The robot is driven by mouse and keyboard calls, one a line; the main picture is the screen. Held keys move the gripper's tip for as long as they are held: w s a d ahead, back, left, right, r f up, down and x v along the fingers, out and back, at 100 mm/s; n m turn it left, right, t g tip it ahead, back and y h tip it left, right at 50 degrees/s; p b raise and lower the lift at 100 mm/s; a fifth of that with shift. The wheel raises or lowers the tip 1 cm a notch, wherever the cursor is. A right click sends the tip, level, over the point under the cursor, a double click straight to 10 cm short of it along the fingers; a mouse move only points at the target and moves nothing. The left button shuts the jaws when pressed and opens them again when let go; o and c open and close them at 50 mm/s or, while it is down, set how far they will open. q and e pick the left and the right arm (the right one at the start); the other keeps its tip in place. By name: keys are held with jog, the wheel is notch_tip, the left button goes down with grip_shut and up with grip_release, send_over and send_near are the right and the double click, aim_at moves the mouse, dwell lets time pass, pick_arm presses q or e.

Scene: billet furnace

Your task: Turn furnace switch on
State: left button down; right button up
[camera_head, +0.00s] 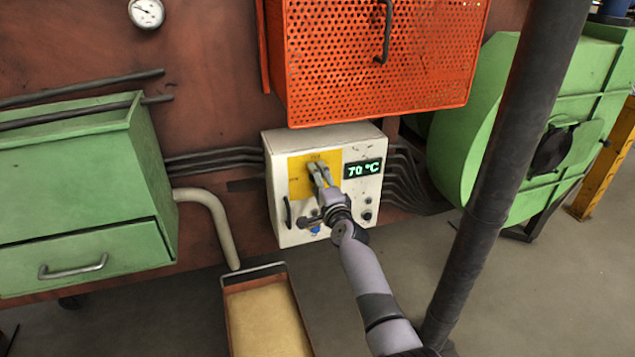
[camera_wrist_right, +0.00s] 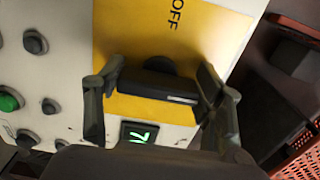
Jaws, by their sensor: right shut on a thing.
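The furnace switch is a dark handle (camera_wrist_right: 158,84) on a yellow plate (camera_head: 298,178) on the white control box (camera_head: 290,236). "OFF" is printed on the plate in the right wrist view. My right gripper (camera_head: 320,172) reaches the plate from below, and its two fingers (camera_wrist_right: 160,92) are on either end of the handle, shut on it. In the head view the gripper hides most of the switch. A green-lit display (camera_head: 363,168) beside the plate reads 70 °C. My left gripper is not in view.
An orange perforated guard (camera_head: 375,60) hangs just above the box. Dark cables run out of both sides of the box. A green cabinet (camera_head: 80,200) stands at left, a green round machine (camera_head: 500,130) at right. A dark post (camera_head: 500,170) stands right of my arm.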

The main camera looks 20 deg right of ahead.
dwell(0.5)
jog(key=o, duration=1.2)
jog(key=shift+c, duration=0.2)
jog(key=s, duration=0.7)
jog(key=shift+s+d, duration=0.2)
jog(key=shift+s, duration=0.1)
